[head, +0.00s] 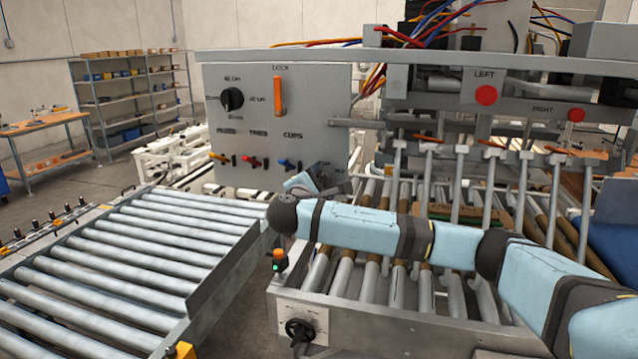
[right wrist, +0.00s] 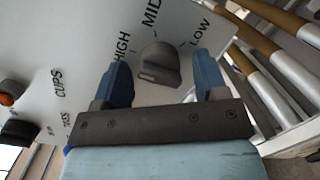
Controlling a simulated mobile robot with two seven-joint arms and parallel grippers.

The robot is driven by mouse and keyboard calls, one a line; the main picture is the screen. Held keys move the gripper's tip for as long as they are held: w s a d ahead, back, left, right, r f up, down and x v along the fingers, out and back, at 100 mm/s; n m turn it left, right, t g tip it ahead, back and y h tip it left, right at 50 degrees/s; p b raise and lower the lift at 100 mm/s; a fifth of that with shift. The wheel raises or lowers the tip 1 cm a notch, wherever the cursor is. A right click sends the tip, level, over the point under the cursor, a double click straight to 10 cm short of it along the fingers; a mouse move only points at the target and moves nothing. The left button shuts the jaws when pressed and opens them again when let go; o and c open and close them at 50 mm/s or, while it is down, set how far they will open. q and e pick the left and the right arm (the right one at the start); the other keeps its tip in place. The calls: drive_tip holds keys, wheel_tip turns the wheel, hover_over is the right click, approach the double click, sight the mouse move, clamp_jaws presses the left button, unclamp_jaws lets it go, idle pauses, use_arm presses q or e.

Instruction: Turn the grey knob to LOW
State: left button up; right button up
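The grey knob (right wrist: 159,62) is on the pale panel in the right wrist view, with the labels HIGH, MID and Low around it. HIGH is at its left, MID above and Low at its right. I cannot tell surely which label it points to. My right gripper (right wrist: 162,72) is open, with one blue finger on each side of the knob and visible gaps between. In the head view my right gripper (head: 308,182) is at the lower right of the control panel (head: 215,140), and the knob is hidden there. My left gripper is not in view.
The panel also has a black dial (head: 232,99), an orange lock handle (head: 278,97) and several small coloured switches (head: 252,162). A roller conveyor (head: 130,250) is at the left. Another roller bed (head: 345,280) lies under my right arm. Red LEFT (head: 486,95) and RIGHT (head: 575,115) buttons are above.

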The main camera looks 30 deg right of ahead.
drive_tip(key=c, duration=0.7)
drive_tip(key=shift+c, duration=0.2)
